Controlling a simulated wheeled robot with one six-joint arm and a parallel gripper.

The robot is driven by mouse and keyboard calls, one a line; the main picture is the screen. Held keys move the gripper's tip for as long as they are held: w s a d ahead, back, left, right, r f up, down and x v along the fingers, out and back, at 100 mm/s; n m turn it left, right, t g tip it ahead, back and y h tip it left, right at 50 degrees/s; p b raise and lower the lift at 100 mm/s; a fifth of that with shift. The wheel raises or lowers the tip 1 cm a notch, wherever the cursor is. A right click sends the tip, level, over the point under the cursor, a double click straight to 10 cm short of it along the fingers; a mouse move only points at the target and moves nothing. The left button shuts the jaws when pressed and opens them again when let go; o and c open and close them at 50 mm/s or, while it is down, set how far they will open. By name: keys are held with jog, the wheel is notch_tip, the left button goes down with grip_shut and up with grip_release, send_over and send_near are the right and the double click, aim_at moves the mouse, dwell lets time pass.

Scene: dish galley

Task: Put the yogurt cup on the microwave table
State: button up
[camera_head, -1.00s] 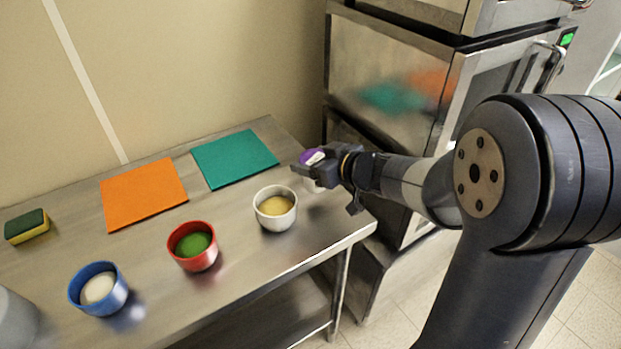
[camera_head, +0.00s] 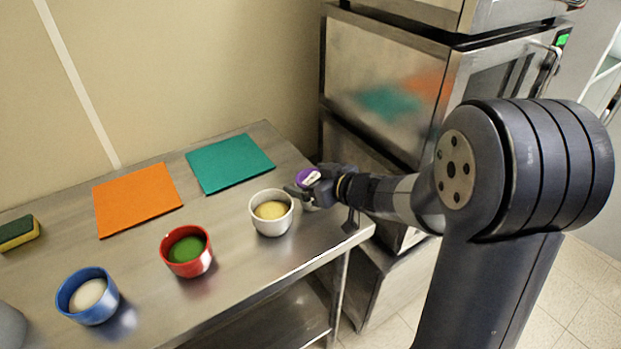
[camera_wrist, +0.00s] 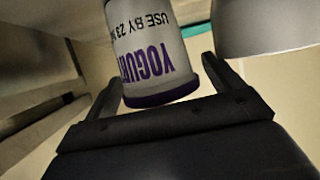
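The yogurt cup (camera_head: 308,177) has a purple lid and a white body. It is upright over the right end of the steel table (camera_head: 225,225), just right of the white bowl. My gripper (camera_head: 305,187) reaches in from the right and is shut on the cup. In the wrist view the cup (camera_wrist: 150,50) sits between the two fingers of my gripper (camera_wrist: 162,68), with its printed label showing upside down. Part of the cup's body is hidden by the gripper. I cannot tell whether its base touches the table.
A white bowl (camera_head: 271,228) with yellow contents stands close left of the cup. A red bowl (camera_head: 188,263), a blue bowl (camera_head: 90,309), orange mat (camera_head: 138,200), teal mat (camera_head: 230,163) and sponge (camera_head: 20,233) lie farther left. A steel appliance stack (camera_head: 385,70) stands right of the table.

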jog(key=shift+r, duration=0.3)
jog(key=p+v, duration=0.2)
jog(key=v, duration=1)
jog(key=shift+f, duration=0.2)
jog(key=shift+d, duration=0.1)
